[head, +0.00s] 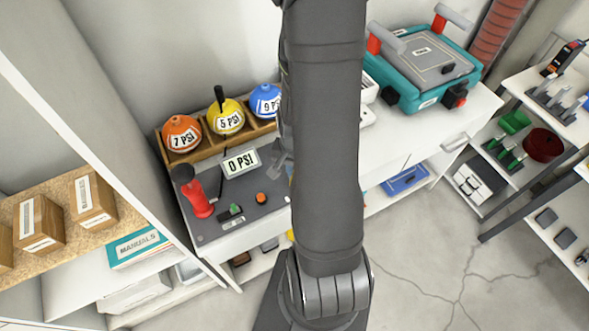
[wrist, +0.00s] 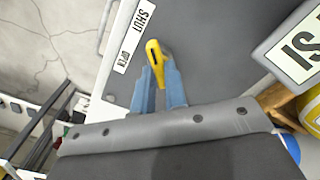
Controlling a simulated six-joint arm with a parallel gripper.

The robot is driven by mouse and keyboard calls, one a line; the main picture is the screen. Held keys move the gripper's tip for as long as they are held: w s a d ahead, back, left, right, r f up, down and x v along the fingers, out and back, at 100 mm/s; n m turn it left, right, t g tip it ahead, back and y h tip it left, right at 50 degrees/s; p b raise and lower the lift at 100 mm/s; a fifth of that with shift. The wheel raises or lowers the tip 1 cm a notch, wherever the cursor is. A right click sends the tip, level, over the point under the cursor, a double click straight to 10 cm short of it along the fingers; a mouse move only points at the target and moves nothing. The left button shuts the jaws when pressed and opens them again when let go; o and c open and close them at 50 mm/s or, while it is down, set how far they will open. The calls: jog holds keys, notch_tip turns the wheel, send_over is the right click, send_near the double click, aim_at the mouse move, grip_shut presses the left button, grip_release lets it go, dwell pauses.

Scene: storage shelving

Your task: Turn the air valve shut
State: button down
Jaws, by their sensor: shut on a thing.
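The air valve's yellow handle (wrist: 154,49) shows in the wrist view on a dark grey panel (wrist: 200,50). My gripper (wrist: 160,74) has its two blue fingers on either side of the handle and is shut on it. A white label strip (wrist: 133,37) beside the handle reads SHUT at its upper end and OPEN at its lower end. The handle's rounded end sticks out past the fingertips; the valve body is hidden. In the head view my arm hides the handle and most of the gripper. A gauge sign (head: 241,162) there reads 0 PSI.
Orange (head: 181,134), yellow (head: 225,116) and blue (head: 265,100) balls sit in a wooden rack (head: 207,150) behind the sign. Open floor lies in front.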

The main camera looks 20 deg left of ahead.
jog(key=c, duration=1.5)
grip_release()
jog(key=shift+o, duration=0.2)
jog(key=shift+r, duration=0.15)
notch_tip(320, 180, up, 17)
notch_tip(320, 180, down, 17)
jog(key=shift+r, duration=0.1)
dwell(0.4)
jog(key=shift+r, duration=0.1)
